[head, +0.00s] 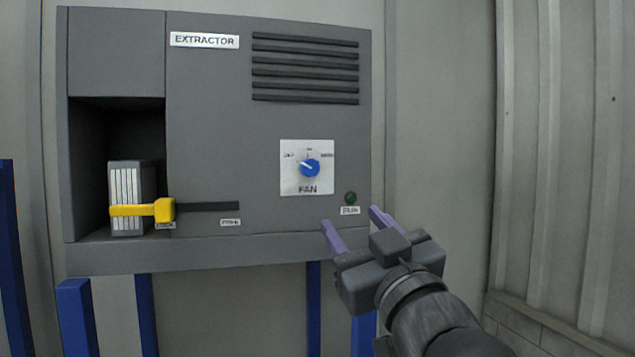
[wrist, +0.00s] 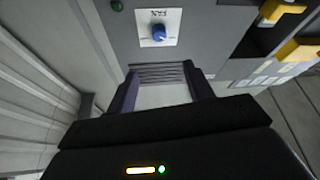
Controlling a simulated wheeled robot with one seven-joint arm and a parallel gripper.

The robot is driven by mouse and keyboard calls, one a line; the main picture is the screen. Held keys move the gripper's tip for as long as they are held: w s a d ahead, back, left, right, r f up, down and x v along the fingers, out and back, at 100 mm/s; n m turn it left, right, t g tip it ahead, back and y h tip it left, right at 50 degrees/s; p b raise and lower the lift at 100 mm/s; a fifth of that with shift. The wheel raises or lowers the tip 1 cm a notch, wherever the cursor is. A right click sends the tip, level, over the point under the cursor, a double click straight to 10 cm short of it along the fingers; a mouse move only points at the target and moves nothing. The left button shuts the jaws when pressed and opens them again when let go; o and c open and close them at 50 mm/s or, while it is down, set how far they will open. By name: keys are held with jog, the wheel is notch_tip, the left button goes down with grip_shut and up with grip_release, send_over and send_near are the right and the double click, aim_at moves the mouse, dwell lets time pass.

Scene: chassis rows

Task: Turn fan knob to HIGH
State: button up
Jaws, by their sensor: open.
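The blue fan knob (head: 309,168) sits on a white plate (head: 290,185) marked FAN on the grey extractor panel. Its pointer is toward the upper left, near the left-hand label, away from the right-hand label. The knob also shows in the wrist view (wrist: 158,33), above and beyond the fingers. My gripper (head: 353,220) has purple fingers, spread apart and empty. In the head view it is below and right of the knob, apart from it. In the wrist view the fingers (wrist: 160,85) show with nothing between them.
A yellow latch handle (head: 150,209) crosses a filter block (head: 126,190) in the open bay at left. A dark slot (head: 210,207) runs right from it. A dark green RUN lamp (head: 350,197) is near my gripper. A ribbed wall (head: 560,150) stands at right.

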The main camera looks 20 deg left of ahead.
aim_at(312, 170)
jog(key=shift+w, duration=0.1)
jog(key=p+x, duration=0.9)
jog(key=x, duration=0.7)
jog(key=shift+w+a+r, duration=0.1)
jog(key=shift+w+r, duration=0.1)
jog(key=shift+w+a, duration=0.2)
jog(key=shift+w, duration=0.15)
jog(key=shift+c, duration=0.2)
jog(key=c, duration=0.9)
